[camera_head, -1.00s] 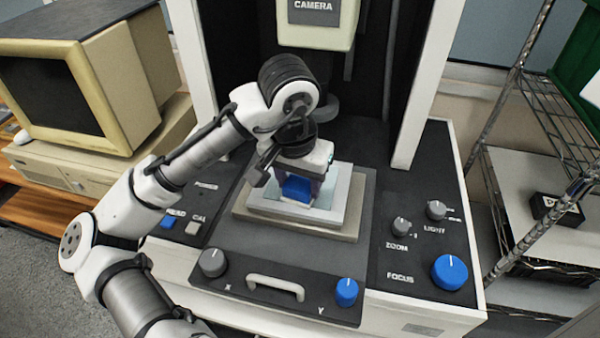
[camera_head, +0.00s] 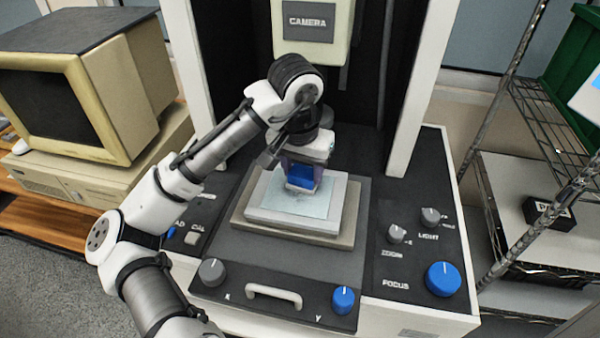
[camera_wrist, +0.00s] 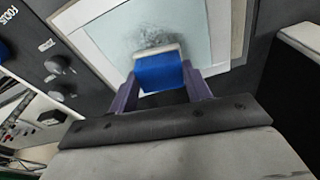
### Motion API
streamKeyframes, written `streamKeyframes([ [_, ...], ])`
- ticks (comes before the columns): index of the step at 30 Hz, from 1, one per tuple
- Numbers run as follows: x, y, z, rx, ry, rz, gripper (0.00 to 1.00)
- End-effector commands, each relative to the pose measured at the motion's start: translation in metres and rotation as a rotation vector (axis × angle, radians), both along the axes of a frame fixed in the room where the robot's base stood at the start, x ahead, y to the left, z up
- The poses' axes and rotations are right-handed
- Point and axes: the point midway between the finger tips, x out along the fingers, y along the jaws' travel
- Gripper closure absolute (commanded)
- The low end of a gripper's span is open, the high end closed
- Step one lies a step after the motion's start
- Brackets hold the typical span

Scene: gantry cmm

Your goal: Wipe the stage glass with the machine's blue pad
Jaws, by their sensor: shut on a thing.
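The blue pad (camera_head: 302,176) is held in my gripper (camera_head: 302,172) over the far part of the stage glass. My gripper is shut on it, and its purple fingers (camera_wrist: 160,92) flank the blue pad (camera_wrist: 159,73) in the wrist view. The pad's pale lower edge is at the glass; I cannot tell for sure whether it touches. The stage glass (camera_head: 293,203) is a pale blue pane in a light frame. In the wrist view the stage glass (camera_wrist: 115,38) has a dark speckled smudge (camera_wrist: 150,38) just beyond the pad.
The camera head (camera_head: 312,22) hangs above the stage between white columns. A handle (camera_head: 274,295), a grey knob (camera_head: 212,271) and a blue knob (camera_head: 343,299) are at the stage front. The focus knob (camera_head: 443,279) is at right. A computer (camera_head: 90,85) and a wire shelf (camera_head: 540,130) flank the machine.

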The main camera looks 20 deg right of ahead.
Motion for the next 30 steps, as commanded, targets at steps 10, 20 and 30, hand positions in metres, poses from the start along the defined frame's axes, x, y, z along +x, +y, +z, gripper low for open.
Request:
streamKeyframes([
  [10, 0.013, -0.009, -0.001, 0.0, 0.0, -0.001, 0.78],
  [20, 0.013, -0.009, 0.006, 0.0, 0.0, -0.001, 0.78],
  [30, 0.013, -0.009, 0.035, 0.001, -0.002, -0.001, 0.78],
])
